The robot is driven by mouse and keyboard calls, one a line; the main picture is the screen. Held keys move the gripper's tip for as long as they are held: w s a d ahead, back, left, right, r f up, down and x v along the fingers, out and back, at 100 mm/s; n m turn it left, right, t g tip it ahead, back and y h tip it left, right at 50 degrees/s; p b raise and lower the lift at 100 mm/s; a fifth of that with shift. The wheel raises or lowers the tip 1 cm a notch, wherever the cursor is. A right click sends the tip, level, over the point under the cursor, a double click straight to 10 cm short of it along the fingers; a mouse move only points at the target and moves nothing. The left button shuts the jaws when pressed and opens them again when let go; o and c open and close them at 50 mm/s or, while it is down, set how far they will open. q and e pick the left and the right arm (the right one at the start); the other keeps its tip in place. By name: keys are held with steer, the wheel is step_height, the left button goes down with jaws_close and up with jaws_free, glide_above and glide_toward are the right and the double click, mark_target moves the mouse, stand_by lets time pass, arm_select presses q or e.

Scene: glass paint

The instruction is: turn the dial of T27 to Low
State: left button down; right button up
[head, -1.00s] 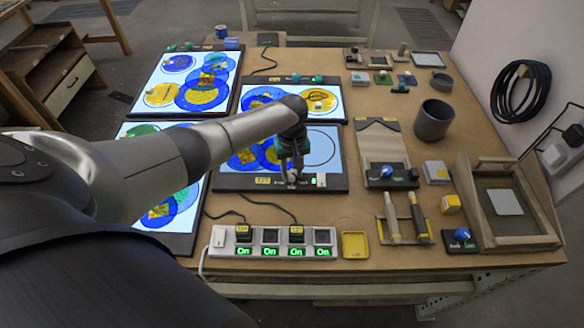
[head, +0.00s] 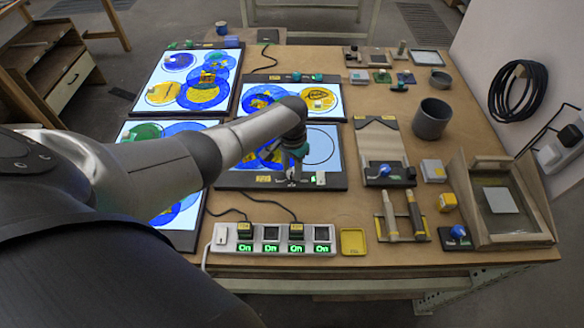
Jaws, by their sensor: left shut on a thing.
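A lit light panel (head: 322,142) with blue and yellow glass discs lies in the middle of the table. Its dark front edge carries a yellow label (head: 262,179), too small to read surely as T27, and a small pale tag (head: 319,178). My left gripper (head: 292,179) points down at this front edge, between the label and the tag. It is shut on the panel's dial, which the fingers mostly hide, so its setting cannot be read. My right gripper is not in view.
A power strip (head: 280,247) with several green "On" lights and plugs stands in front of the panel. A yellow tray (head: 353,242) and a board with a blue knob (head: 384,171) are to the right. Other lit panels (head: 160,108) lie left and behind.

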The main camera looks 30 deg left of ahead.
mark_target(292, 172)
arm_select(q)
steer(key=m, duration=0.5)
steer(key=shift+m, duration=2.5)
steer(key=c, duration=0.5)
jaws_free()
steer(key=shift+c, duration=0.2)
steer(key=shift+r, duration=0.6)
step_height(292, 172, up, 14)
steer(key=p, duration=0.2)
